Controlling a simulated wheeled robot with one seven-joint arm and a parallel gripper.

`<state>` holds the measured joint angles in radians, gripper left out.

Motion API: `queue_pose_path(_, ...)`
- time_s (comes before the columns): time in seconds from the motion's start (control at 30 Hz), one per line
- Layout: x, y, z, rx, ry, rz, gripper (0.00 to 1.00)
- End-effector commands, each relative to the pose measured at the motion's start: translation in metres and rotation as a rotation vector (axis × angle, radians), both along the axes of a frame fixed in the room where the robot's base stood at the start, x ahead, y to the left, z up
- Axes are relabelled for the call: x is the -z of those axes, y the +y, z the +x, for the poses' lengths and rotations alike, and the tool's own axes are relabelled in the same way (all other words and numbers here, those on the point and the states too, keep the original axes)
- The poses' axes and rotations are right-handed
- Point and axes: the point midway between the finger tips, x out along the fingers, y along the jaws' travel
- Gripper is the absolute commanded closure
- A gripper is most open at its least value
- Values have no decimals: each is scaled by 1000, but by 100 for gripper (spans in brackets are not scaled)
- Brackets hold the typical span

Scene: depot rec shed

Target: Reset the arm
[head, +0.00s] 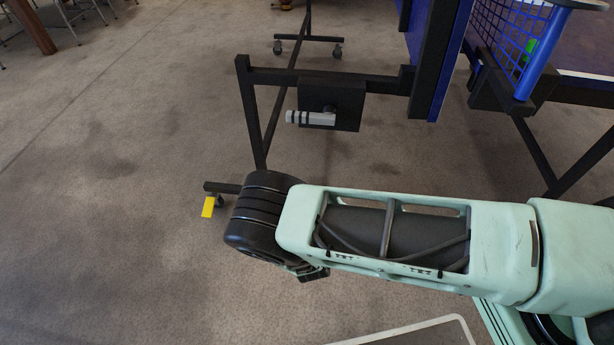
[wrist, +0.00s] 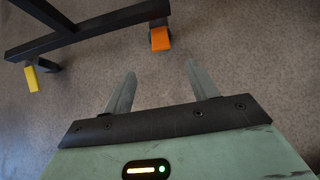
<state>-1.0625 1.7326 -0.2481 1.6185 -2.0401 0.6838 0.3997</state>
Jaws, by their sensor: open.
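My gripper (wrist: 161,78) shows in the wrist view with its two fingers spread apart and nothing between them. It points down over the bare floor, close to the foot of a black table frame. In the head view my pale green arm reaches from the right edge toward the middle, bent at a black joint. The gripper's fingers are hidden in the head view.
A folding table's black frame (head: 255,125) on castors stands ahead, with a grey handle (head: 310,118). A yellow tab (head: 208,207) and an orange tab (wrist: 160,39) mark its foot. Blue net (head: 515,35) is upper right. Carpet (head: 110,240) at left is clear.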

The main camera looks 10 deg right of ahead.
Motion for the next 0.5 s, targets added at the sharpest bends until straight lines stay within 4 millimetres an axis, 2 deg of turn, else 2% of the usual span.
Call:
queue_pose_path(0.17, -1, 0, 1, 3, -1, 2, 42)
queue_pose_path(0.27, -13, 3, 4, 51, -11, 23, 42)
queue_pose_path(0.37, -42, 6, 9, 173, -28, 73, 42)
queue_pose_path(0.5, -102, 8, 10, 427, -48, 172, 42)
